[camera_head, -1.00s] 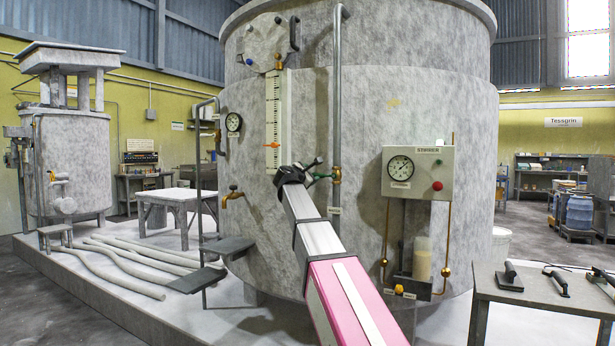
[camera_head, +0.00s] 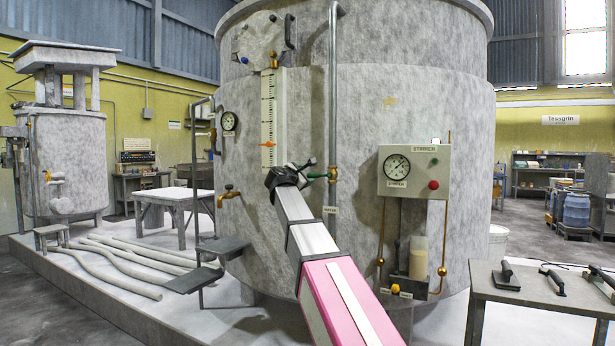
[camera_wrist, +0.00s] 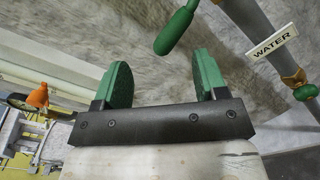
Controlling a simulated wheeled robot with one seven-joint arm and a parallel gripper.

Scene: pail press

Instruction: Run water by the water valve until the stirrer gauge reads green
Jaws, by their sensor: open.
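My gripper (camera_head: 290,172) is in front of the large grey tank, just left of the water valve. The water valve's green handle (camera_head: 318,175) sticks out left from the pipe. In the wrist view my gripper (camera_wrist: 165,80) has its green fingers spread and empty. The green handle (camera_wrist: 176,30) lies beyond the fingertips, apart from them. The valve's pipe with its WATER label (camera_wrist: 271,41) is to the right. The stirrer gauge (camera_head: 397,167) is a white dial on a box marked STIRRER, right of the pipe. Its needle and any green zone are too small to read.
A scale (camera_head: 272,120) with an orange pointer stands left of the pipe. A brass tap (camera_head: 228,195) is lower left. Brass rods and a sight glass (camera_head: 418,257) hang under the gauge box. A table (camera_head: 540,290) with tools stands at the right.

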